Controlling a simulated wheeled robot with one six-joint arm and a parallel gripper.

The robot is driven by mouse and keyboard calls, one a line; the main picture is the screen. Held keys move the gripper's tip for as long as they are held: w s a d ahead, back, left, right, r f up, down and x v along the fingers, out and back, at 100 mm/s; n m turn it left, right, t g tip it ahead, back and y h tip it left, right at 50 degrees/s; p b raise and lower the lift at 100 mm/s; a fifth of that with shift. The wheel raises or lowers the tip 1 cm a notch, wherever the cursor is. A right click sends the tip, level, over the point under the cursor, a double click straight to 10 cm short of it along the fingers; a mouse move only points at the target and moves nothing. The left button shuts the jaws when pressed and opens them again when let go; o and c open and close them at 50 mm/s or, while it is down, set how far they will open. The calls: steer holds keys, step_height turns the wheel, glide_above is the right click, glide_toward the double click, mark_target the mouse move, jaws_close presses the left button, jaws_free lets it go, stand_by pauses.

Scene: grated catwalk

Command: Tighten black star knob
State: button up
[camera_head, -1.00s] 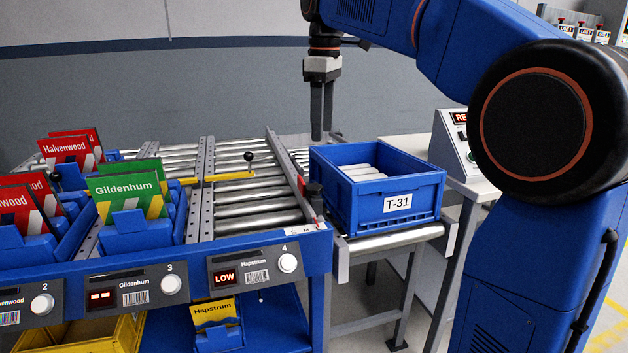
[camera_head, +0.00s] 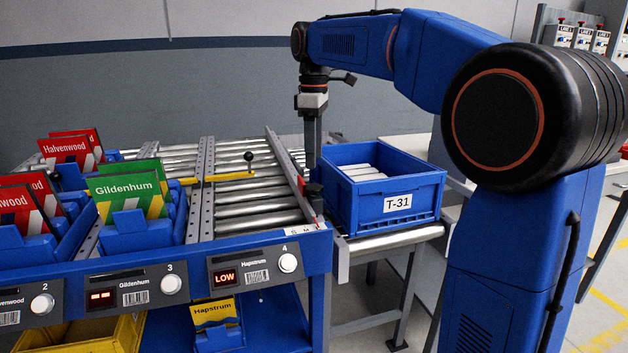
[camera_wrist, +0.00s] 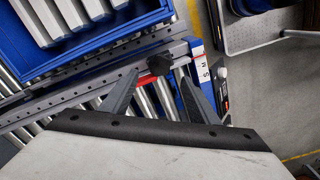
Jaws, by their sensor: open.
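The black star knob (camera_head: 314,189) sits on the perforated side rail (camera_head: 285,166) of the roller lane, by a red piece (camera_head: 318,206), left of the blue T-31 tote. In the wrist view the dark knob (camera_wrist: 157,63) shows between and slightly beyond the fingertips, with the red piece (camera_wrist: 147,80) beside it. My gripper (camera_head: 311,167) points down just above the knob in the head view. In the wrist view my gripper (camera_wrist: 158,70) is open, one finger to each side of the knob. Contact cannot be made out.
The blue tote (camera_head: 417,184) with metal bars stands close right of the knob. An S M scale (camera_head: 303,230) lies at the rail's front end. A black ball lever (camera_head: 248,157) stands on the lane to the left. Red and green card bins fill the left side.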

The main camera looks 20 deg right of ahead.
mark_target(314, 186)
step_height(314, 186, down, 8)
stand_by(0.4)
steer(key=shift+c, duration=0.3)
steer(key=c, duration=1)
